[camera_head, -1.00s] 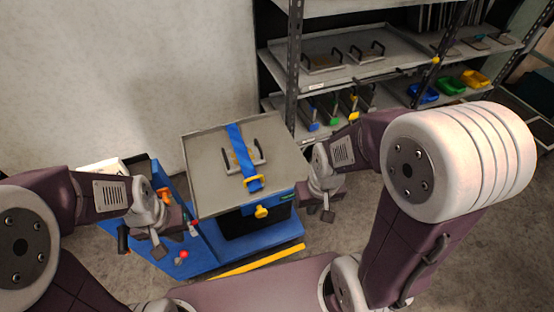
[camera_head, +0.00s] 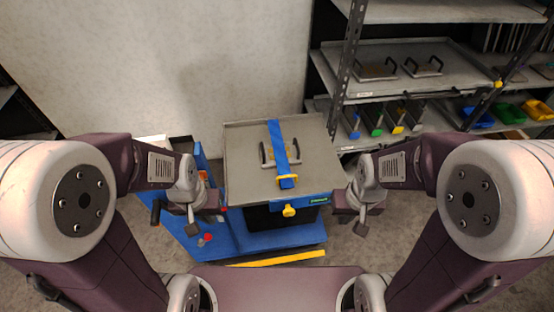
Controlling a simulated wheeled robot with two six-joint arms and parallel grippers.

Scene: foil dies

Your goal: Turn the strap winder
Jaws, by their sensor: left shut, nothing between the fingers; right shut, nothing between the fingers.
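The strap winder is a yellow knob (camera_head: 289,211) on the blue front of the cart, below the tray's front edge. A blue strap (camera_head: 277,142) runs front to back over a die with black handles (camera_head: 265,154) on the grey tray (camera_head: 242,172). A yellow buckle (camera_head: 287,180) sits at the strap's front end. My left gripper (camera_head: 194,228) is shut and empty, left of the cart's front and apart from the knob. My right gripper (camera_head: 360,228) is shut and empty, right of the cart's front, also apart from the knob.
A metal rack (camera_head: 348,70) with trays, dies and coloured bins stands behind right. A blue side section (camera_head: 205,245) of the cart, holding tools, lies near my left gripper. A yellow bar (camera_head: 280,258) runs low in front. Space directly before the knob is clear.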

